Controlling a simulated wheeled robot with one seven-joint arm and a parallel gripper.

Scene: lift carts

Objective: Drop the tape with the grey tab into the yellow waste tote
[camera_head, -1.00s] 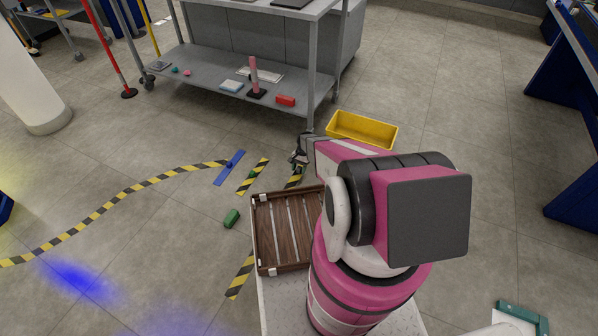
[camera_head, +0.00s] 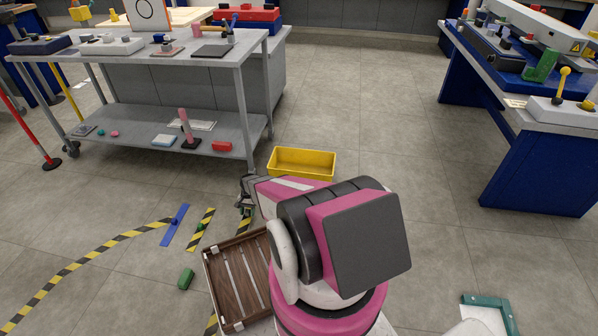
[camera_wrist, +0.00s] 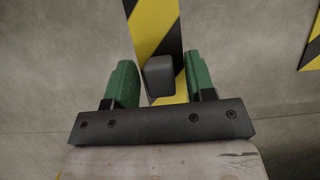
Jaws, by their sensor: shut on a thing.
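My gripper (camera_wrist: 163,84) has green fingers either side of a dark grey tab (camera_wrist: 159,76) in the wrist view. It is shut on that tab, which sits on a yellow-and-black striped tape (camera_wrist: 153,25). In the head view my gripper (camera_head: 245,196) points down at the far side of my arm, and part of the striped tape (camera_head: 245,222) shows below it. I cannot tell whether the tape is clear of the floor. The yellow waste tote (camera_head: 302,178) stands on the floor, beyond and right of my gripper; its inside is partly visible and looks empty.
Another striped tape with a green tab (camera_head: 202,229) and a blue strip (camera_head: 174,226) lie left of my gripper. A green block (camera_head: 186,278) lies nearer. A wooden slatted tray (camera_head: 209,284) is beside my arm. A grey cart (camera_head: 120,161) stands behind; a blue bench (camera_head: 535,165) stands right.

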